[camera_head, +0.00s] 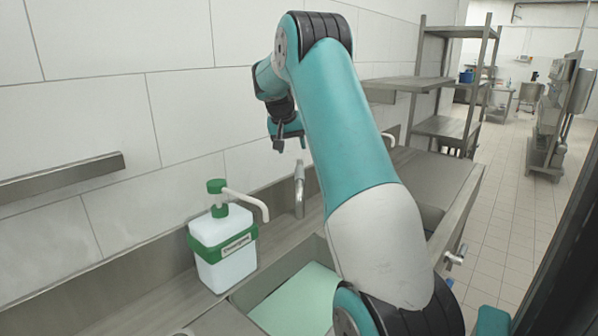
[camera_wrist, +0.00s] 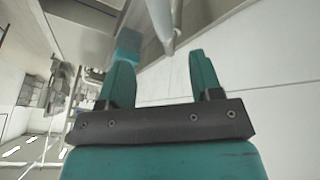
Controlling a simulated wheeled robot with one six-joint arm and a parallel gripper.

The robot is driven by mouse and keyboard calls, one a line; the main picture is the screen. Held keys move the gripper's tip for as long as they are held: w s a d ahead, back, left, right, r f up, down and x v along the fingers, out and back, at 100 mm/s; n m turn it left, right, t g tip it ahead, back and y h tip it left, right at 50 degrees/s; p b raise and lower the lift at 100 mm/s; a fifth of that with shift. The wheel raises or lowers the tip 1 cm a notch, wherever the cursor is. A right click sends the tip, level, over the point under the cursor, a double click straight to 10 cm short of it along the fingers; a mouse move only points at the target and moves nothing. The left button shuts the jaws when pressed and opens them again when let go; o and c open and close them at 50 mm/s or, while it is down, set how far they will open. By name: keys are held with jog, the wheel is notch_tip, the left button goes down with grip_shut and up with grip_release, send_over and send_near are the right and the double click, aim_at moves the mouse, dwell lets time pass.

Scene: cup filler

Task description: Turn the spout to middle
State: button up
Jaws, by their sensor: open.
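The metal faucet spout (camera_head: 299,190) stands at the back of the sink, near the wall, to the right of the detergent bottle. My gripper (camera_head: 291,145) is above the spout, apart from it in the head view, and holds nothing. In the wrist view my gripper (camera_wrist: 163,72) has its two teal fingers spread apart. A grey metal tube, apparently the spout (camera_wrist: 164,25), shows at the top of that view, beyond the gap between the fingers. The sink (camera_head: 300,300) with a pale green bottom lies in front of the spout; my arm hides part of it.
A white detergent bottle (camera_head: 224,250) with a green band and pump stands left of the sink, its nozzle pointing right. The tiled wall (camera_head: 190,110) runs close behind. A metal wall shelf (camera_head: 60,178) is at left. Steel shelving (camera_head: 440,125) stands farther back.

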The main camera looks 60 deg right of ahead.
aim_at(298, 172)
jog(key=p+x, duration=0.3)
jog(key=x, duration=0.9)
jog(key=shift+w+f+p, duration=0.1)
jog(key=shift+f+p, duration=0.15)
jog(key=shift+p, duration=0.15)
grip_shut()
